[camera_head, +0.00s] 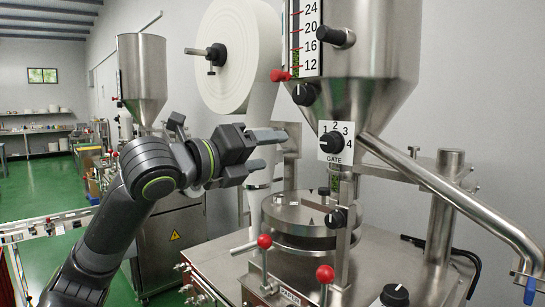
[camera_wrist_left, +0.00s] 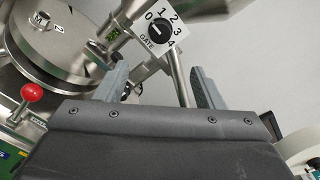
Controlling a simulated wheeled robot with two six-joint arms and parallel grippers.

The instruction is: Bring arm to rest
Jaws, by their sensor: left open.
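My left arm comes in from the left in the head view, and its gripper (camera_head: 273,149) is raised in front of the paper roll, left of the gate dial (camera_head: 331,142). The two fingers are apart with nothing between them. In the left wrist view the open fingers of my left gripper (camera_wrist_left: 162,85) frame the metal parts behind, and the gate dial (camera_wrist_left: 159,29) shows above and between them. The gripper appears clear of the machine. My right gripper is not in either view.
The packing machine has a steel hopper (camera_head: 370,60), a round drum (camera_head: 300,222), red-knobbed levers (camera_head: 264,242) and a slanting pipe (camera_head: 455,200). A white paper roll (camera_head: 238,50) hangs behind my gripper. A second hopper (camera_head: 141,75) stands farther back. Green floor (camera_head: 40,185) is open at left.

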